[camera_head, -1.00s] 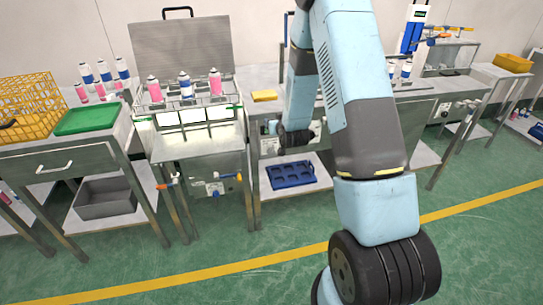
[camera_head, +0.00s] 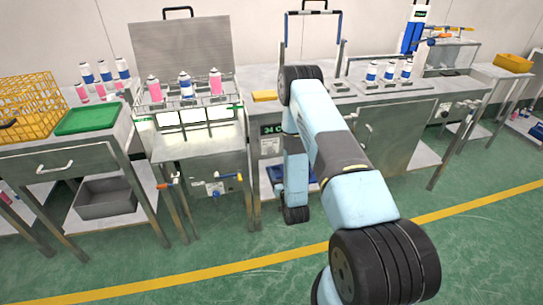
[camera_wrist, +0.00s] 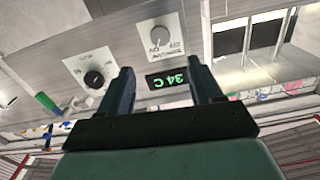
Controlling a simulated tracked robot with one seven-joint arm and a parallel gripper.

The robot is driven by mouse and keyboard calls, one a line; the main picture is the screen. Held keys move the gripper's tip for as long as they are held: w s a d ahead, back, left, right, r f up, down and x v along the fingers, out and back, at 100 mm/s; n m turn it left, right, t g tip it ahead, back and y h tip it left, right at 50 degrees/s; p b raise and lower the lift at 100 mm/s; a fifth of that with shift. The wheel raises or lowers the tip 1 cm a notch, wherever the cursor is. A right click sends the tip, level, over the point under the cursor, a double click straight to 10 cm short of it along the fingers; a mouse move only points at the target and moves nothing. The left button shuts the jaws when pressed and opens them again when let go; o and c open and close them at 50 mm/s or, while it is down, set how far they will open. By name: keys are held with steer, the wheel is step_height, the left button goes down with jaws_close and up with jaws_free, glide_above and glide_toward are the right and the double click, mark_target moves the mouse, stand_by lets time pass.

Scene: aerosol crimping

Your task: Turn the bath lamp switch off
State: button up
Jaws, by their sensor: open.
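In the wrist view a grey panel hangs upside down with a round grey knob (camera_wrist: 162,37) on a white label. I cannot tell for sure which is the bath lamp switch; the grey knob fits best. My gripper (camera_wrist: 160,74) is open and empty, apart from both knobs, its fingers either side of a green display (camera_wrist: 167,79) reading 34 C. In the head view my arm hides the gripper.
The display panel (camera_head: 271,130) is on the bench front, left of my arm. A lit bath (camera_head: 199,134) with cans stands left of it. Taps (camera_head: 228,177) stick out below the bath. A blue tray (camera_head: 275,174) on the lower shelf is partly hidden. Green floor in front is clear.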

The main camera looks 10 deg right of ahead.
mark_target(272, 153)
steer(key=w, duration=1.3)
steer(key=shift+w+f, duration=0.1)
steer(key=shift+w, duration=0.25)
steer(key=shift+c, duration=0.4)
